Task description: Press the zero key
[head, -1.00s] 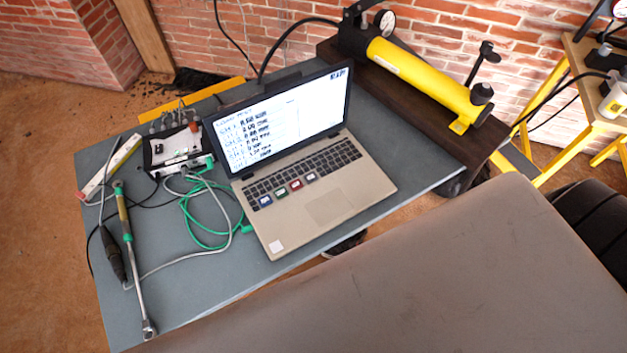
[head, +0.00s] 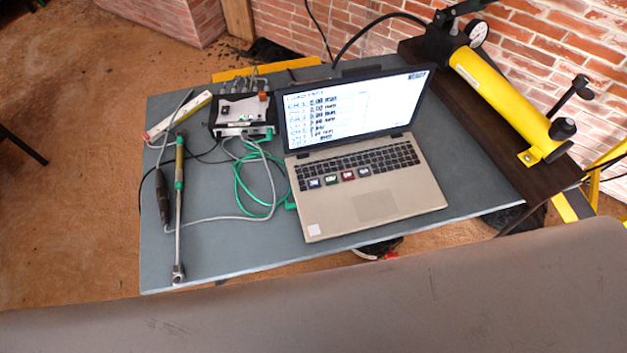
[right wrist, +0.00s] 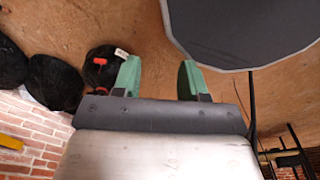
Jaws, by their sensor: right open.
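An open laptop (head: 385,207) stands on the grey table, its lit screen (head: 352,108) showing several lines of readings. Neither gripper shows in the head view.
On the grey table (head: 230,262) lie a wrench (head: 179,215), a power strip (head: 178,115), a cabled box (head: 240,114) and green cable (head: 240,185). A yellow cylinder (head: 500,92) with a gauge (head: 478,33) is at right. In the right wrist view, dark round objects (right wrist: 52,82) lie on the floor.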

